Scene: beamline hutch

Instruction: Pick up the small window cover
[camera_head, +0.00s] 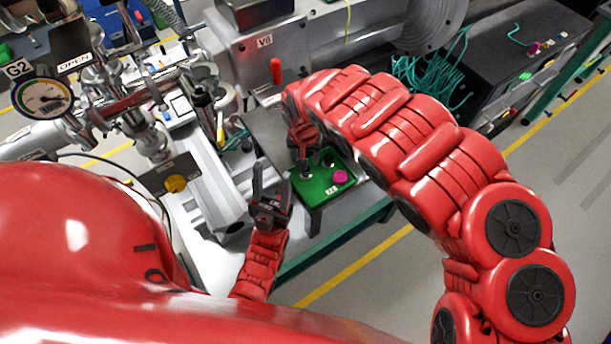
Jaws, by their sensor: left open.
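A green tray (315,192) on a dark stand holds a round magenta piece (340,177), a small white label and some small dark parts. I cannot tell which of these, if any, is the small window cover. My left gripper (272,178) points up just left of the tray, apart from it. My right arm arches in from the right, and my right gripper (309,165) reaches down over the tray's back left part. Its fingers are small and dark there, partly hidden, and what lies between them is unclear.
A pressure gauge (43,97) and metal pipework stand at the left. A grey V6 housing (262,50) with a red handle (276,71) is behind the tray. Teal cables (430,78) hang by a dark cabinet at right. Floor is free at the lower right.

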